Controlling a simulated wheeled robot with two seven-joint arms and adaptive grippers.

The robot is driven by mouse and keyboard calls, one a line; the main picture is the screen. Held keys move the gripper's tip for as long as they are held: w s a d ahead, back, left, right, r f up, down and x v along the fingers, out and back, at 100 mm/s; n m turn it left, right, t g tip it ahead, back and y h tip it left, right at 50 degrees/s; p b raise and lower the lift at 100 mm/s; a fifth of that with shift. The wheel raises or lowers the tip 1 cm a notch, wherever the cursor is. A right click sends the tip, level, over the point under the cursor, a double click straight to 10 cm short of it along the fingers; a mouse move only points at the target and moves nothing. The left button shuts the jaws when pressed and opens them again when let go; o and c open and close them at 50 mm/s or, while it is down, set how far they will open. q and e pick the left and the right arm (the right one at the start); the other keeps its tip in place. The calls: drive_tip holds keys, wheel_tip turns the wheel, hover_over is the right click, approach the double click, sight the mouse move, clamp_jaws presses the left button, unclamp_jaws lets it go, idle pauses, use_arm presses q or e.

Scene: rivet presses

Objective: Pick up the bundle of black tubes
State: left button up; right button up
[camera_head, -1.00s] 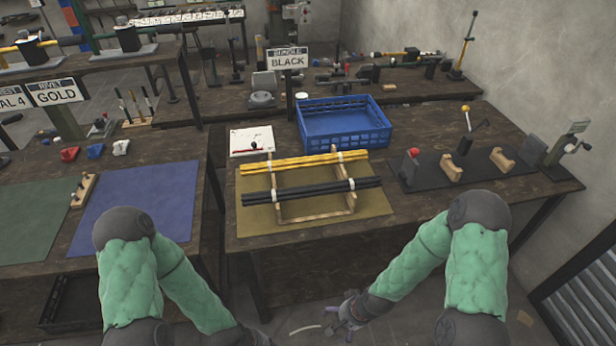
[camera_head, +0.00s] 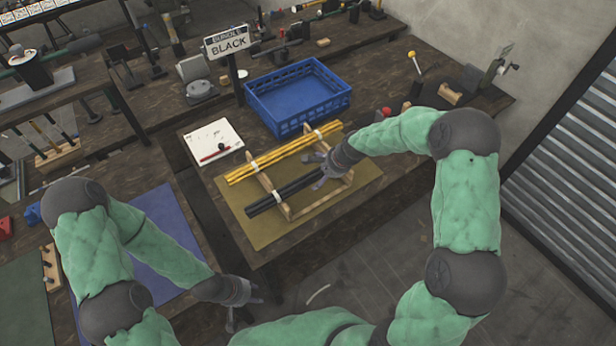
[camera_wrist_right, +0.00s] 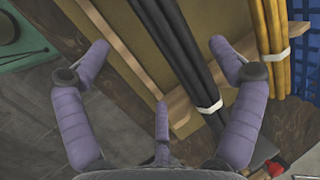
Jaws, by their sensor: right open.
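The bundle of black tubes (camera_head: 262,204), with white ties, lies across a wooden rack (camera_head: 285,210) on the table. A yellow tube bundle (camera_head: 284,153) lies beside it on the same rack. My right gripper (camera_head: 326,170) is at the right part of the black bundle and hides some of it. In the right wrist view the right gripper (camera_wrist_right: 158,52) is open, with the black tubes (camera_wrist_right: 178,45) running between its spread fingers, nearer the right one. No grip on them shows. My left gripper (camera_head: 238,306) hangs low in front of the tables, away from the tubes; its opening is unclear.
A blue crate (camera_head: 290,125) stands behind the rack. A white board (camera_head: 212,142) with a red-and-black item lies left of it. A "BLACK" sign (camera_head: 229,42) stands behind. The olive mat (camera_head: 245,222) in front of the rack is clear.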

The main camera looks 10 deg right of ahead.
sight(314, 178)
drive_tip(key=x, duration=0.2)
drive_tip(key=b+x, duration=0.1)
drive_tip(key=x, duration=0.4)
drive_tip(key=shift+w+a, duration=0.15)
drive_tip(key=shift+a, duration=0.2)
drive_tip(key=c, duration=1.7)
drive_tip(key=shift+w+r, duration=0.1)
drive_tip(key=shift+r, duration=0.1)
drive_tip(key=shift+c, duration=0.5)
